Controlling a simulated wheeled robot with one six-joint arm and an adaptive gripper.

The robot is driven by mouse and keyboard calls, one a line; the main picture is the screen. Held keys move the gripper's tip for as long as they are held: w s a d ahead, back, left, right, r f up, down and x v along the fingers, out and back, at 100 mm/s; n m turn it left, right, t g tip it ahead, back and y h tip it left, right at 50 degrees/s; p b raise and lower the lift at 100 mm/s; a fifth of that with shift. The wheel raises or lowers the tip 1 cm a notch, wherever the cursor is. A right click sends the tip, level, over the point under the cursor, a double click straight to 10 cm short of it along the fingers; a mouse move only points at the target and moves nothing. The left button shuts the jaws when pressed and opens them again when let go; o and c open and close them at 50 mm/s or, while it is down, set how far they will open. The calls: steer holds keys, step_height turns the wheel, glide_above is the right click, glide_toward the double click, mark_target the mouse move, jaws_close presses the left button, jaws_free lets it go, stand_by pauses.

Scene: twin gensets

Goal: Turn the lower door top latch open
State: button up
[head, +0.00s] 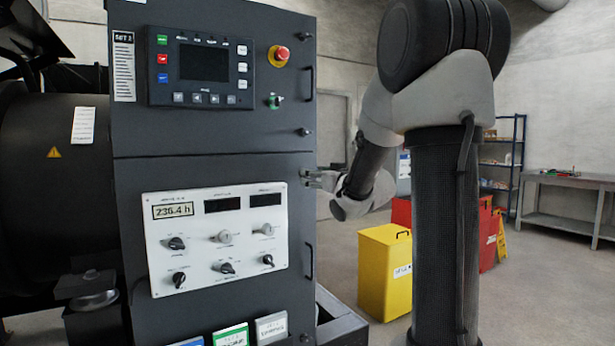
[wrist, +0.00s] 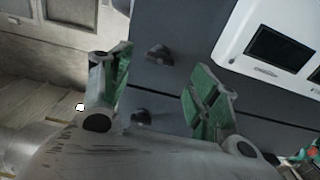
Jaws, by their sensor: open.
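The dark grey cabinet's lower door (head: 140,225) carries a white meter panel. In the wrist view, the lower door's top latch (wrist: 160,53), a small dark knob, stands on the panel's side of the door seam, just beyond and between my fingertips. In the head view my fingers largely hide it. My gripper (head: 311,179) is at the door's right edge near its top; in the wrist view my gripper (wrist: 156,78) shows its green-padded fingers spread, with nothing between the pads. I cannot tell whether a finger touches the latch.
The upper door's bottom latch (head: 305,132) is close by; it also shows in the wrist view (wrist: 148,117). A lower door handle (head: 309,262) sits below my gripper. A yellow bin (head: 385,275) and a red cabinet (head: 487,240) stand right; open floor lies beyond.

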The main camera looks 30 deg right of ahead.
steer(key=w, duration=0.5)
steer(key=shift+w+a, duration=0.1)
steer(key=shift+w, duration=0.1)
steer(key=c, duration=1)
